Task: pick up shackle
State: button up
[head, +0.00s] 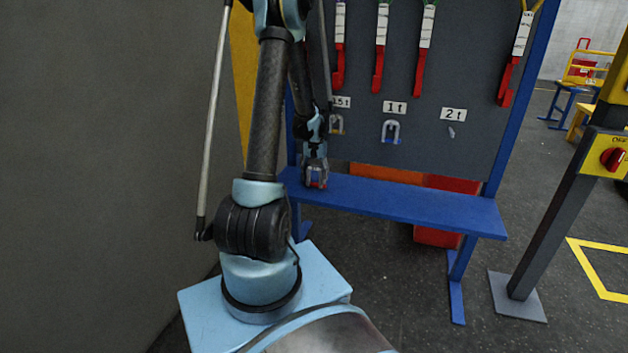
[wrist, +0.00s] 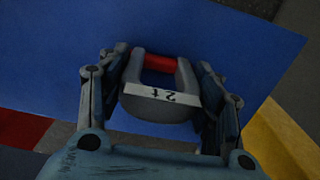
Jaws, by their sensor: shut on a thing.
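My gripper (wrist: 162,72) is shut on a grey shackle (wrist: 157,110) with a red pin and a white label reading 2t. One finger is on each side of the shackle body. In the head view, my gripper (head: 316,172) points down at the left end of the blue shelf, and only a little of the shackle's grey and red shows there. I cannot tell whether the shackle touches the shelf. Another shackle (head: 391,131) hangs under the 1t label, and a smaller one (head: 336,125) hangs under the label to its left, partly beside my arm.
The blue shelf (head: 410,203) is bare to the right of my gripper. The grey board (head: 455,90) behind it holds several red-ended slings and a small empty-looking peg (head: 451,132) under the 2t label. A red bin (head: 436,237) is below the shelf. A yellow post stands at the right.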

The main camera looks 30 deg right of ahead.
notch_tip(320, 180, up, 9)
jog(key=shift+f, duration=0.1)
dwell(0.4)
